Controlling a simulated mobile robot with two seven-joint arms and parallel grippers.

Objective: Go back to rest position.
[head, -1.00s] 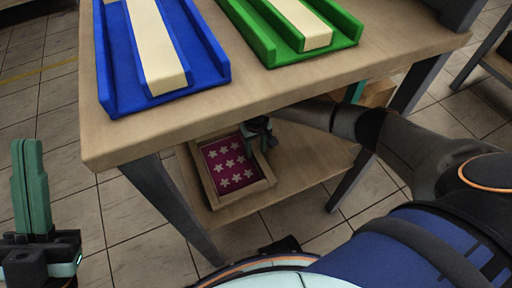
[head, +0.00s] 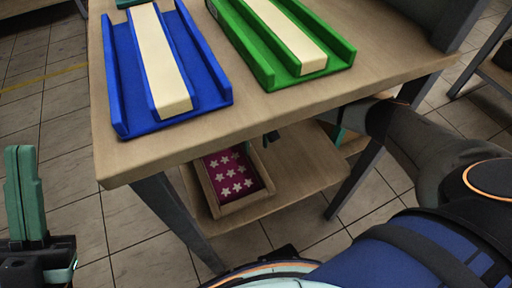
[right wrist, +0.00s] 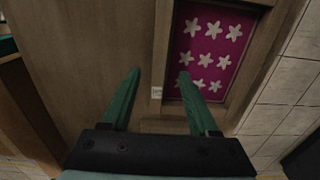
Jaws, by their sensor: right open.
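My left gripper (head: 25,190) stands at the left edge of the head view, its green fingers upright and together with nothing seen between them. My right gripper (right wrist: 160,75) is open and empty in the right wrist view, its green fingers apart over the lower shelf. A wooden tray (head: 211,194) on that shelf holds a magenta sheet with white stars (head: 231,174). The tray (right wrist: 270,58) lies beyond the right fingertips, with the right finger overlapping it in the picture. In the head view my right gripper is mostly hidden under the tabletop.
The tabletop (head: 265,105) carries a blue rail holder (head: 117,80) and a green rail holder (head: 345,52), each with a cream strip. Dark legs (head: 180,222) and the shelf (head: 310,165) bound the space around my right arm. Tiled floor (head: 70,120) is clear at left.

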